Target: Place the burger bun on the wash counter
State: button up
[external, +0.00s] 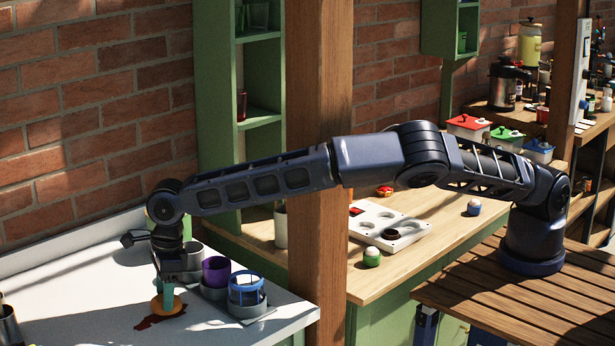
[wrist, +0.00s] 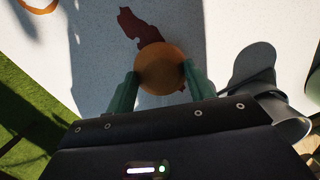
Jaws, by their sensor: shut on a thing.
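The burger bun (wrist: 160,70) is a round orange-brown piece between the two green fingers of my gripper (wrist: 160,88) in the wrist view. In the external view the bun (external: 158,306) is at the tip of my gripper (external: 165,295), low over the white wash counter (external: 60,285). My gripper is shut on the bun. I cannot tell whether the bun touches the counter. A dark red stain (external: 160,318) lies on the counter beside and under the bun.
A purple cup (external: 216,271), a blue cage-like holder (external: 246,288) and grey cups stand right of my gripper. A wooden post (external: 332,150) rises beside the counter. The counter's left part is mostly clear.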

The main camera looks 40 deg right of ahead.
jog(key=shift+f, duration=1.1)
jog(key=o, duration=1)
jog(key=shift+s+d+r, duration=0.1)
jog(key=shift+d+r, duration=0.1)
jog(key=shift+r, duration=1.05)
jog(key=shift+s+d+r, duration=0.1)
jog(key=shift+d+r, duration=0.05)
jog(key=shift+r, duration=1.1)
jog(key=shift+d+r, duration=0.2)
jog(key=shift+r, duration=1.05)
